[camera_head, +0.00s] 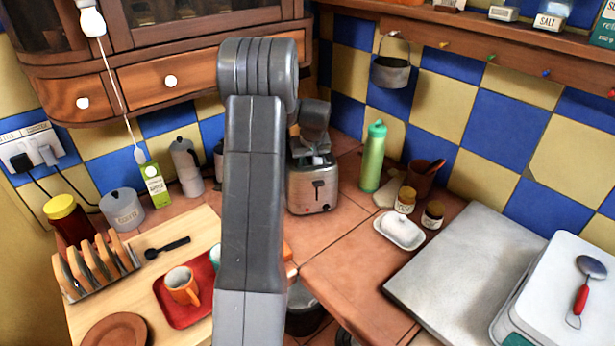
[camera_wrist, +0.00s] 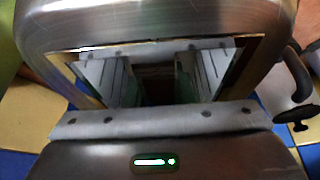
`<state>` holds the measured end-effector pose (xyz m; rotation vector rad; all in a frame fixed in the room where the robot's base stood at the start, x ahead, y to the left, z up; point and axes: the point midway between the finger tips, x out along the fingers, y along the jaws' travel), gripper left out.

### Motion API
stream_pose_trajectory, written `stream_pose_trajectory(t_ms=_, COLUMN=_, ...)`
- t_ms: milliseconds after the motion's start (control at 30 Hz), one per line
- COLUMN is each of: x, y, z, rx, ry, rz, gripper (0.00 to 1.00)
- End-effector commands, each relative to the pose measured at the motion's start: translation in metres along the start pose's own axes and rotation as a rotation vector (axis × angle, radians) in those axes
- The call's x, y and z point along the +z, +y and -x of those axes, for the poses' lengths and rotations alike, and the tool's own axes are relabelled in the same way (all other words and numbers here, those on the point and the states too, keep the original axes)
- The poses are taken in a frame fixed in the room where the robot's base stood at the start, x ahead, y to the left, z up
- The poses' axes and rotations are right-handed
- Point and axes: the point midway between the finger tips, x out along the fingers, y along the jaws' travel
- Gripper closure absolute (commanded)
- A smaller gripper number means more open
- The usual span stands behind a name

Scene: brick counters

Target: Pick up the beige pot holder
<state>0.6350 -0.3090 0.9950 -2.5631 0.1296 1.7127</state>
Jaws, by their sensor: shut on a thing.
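The toaster's metal top (camera_wrist: 160,22) fills the wrist view around a dark opening. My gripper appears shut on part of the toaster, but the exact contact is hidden. The beige piece does not show clearly in the wrist view.
The green bottle (camera_head: 374,157) stands behind the beige piece. The counter in front of the dish is clear.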

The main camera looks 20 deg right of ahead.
Motion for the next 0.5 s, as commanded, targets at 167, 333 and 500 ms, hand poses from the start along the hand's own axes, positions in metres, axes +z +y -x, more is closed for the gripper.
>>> stream_pose_trajectory(t_ms=167, x=-0.003, y=0.001, z=0.003, rx=0.003, ry=0.008, rz=0.001, gripper=1.00)
stream_pose_trajectory(t_ms=333, x=-0.005, y=0.001, z=0.007, rx=0.003, ry=0.008, rz=0.001, gripper=1.00)
stream_pose_trajectory(t_ms=500, x=-0.012, y=0.001, z=0.023, rx=0.005, ry=0.013, rz=0.002, gripper=1.00)
